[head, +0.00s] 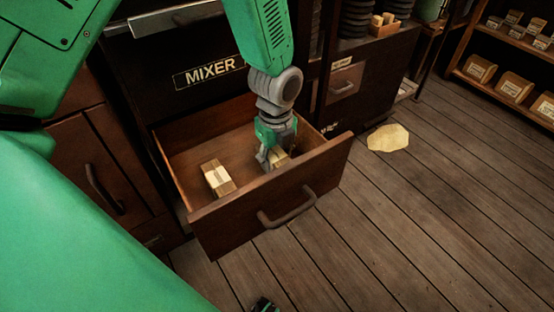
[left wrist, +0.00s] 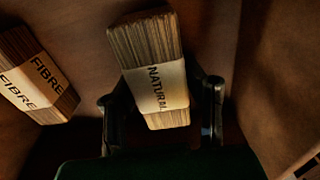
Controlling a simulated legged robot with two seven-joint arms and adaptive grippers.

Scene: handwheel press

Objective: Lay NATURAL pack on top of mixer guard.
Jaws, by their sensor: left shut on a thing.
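The NATURAL pack (left wrist: 158,75), a banded stack of brown sheets, is between the fingers of my left gripper (left wrist: 160,100) in the left wrist view. In the head view my left gripper (head: 272,160) reaches down into the open drawer and is shut on the pack (head: 283,157), which is mostly hidden by the fingers. The dark machine front with the MIXER plate (head: 209,72) stands behind the drawer. I cannot tell which part is the mixer guard.
The FIBRE pack (head: 218,178) lies in the drawer left of my gripper; it also shows in the left wrist view (left wrist: 36,75). The drawer front (head: 240,213) and side walls surround the gripper. A pale patch (head: 388,138) lies on the open floor to the right.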

